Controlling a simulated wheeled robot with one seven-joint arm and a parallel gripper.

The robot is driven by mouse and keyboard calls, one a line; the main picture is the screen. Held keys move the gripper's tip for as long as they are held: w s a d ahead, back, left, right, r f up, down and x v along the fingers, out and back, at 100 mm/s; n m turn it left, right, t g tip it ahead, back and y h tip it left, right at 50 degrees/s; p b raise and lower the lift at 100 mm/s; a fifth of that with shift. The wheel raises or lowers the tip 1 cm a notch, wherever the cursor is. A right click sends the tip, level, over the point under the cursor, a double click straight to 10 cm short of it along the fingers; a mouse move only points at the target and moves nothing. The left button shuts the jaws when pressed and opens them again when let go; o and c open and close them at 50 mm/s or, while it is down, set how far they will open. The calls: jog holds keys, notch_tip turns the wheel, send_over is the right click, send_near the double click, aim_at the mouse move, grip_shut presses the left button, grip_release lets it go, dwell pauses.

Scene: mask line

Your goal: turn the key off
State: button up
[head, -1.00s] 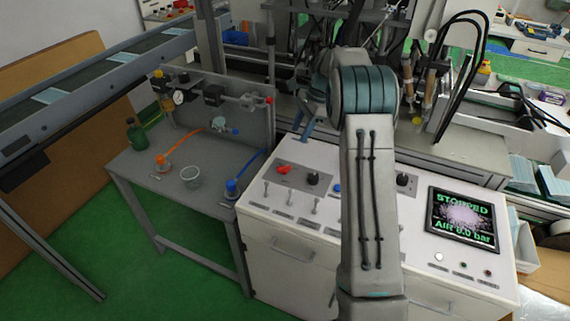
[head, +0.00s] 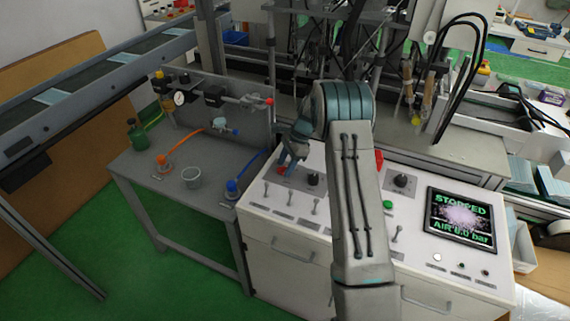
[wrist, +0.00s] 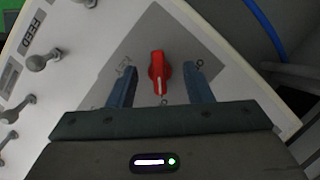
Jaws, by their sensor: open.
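The key appears as a red rotary handle (wrist: 158,75) with a white mark, on a grey plate on the white control panel (head: 330,172). In the wrist view the mark points down toward my gripper's palm. In the head view only a bit of red (head: 281,170) shows beside my gripper (head: 286,168), which is low over the panel's back left corner. In the wrist view my gripper (wrist: 159,72) is open, with one blue finger on each side of the handle. Gaps show between the handle and both fingers. I cannot tell the fingers' height over the plate.
A black knob (head: 313,179) sits right of the key, with several toggle levers (head: 289,198) in front. A green button (head: 388,204) and a screen (head: 461,217) reading STOPPED, AIR 0.0 bar are further right. A side bench (head: 190,205) with hoses stands left.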

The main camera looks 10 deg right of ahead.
jog(key=shift+a+f, duration=0.1)
jog(key=shift+f, duration=0.15)
jog(key=c, duration=1)
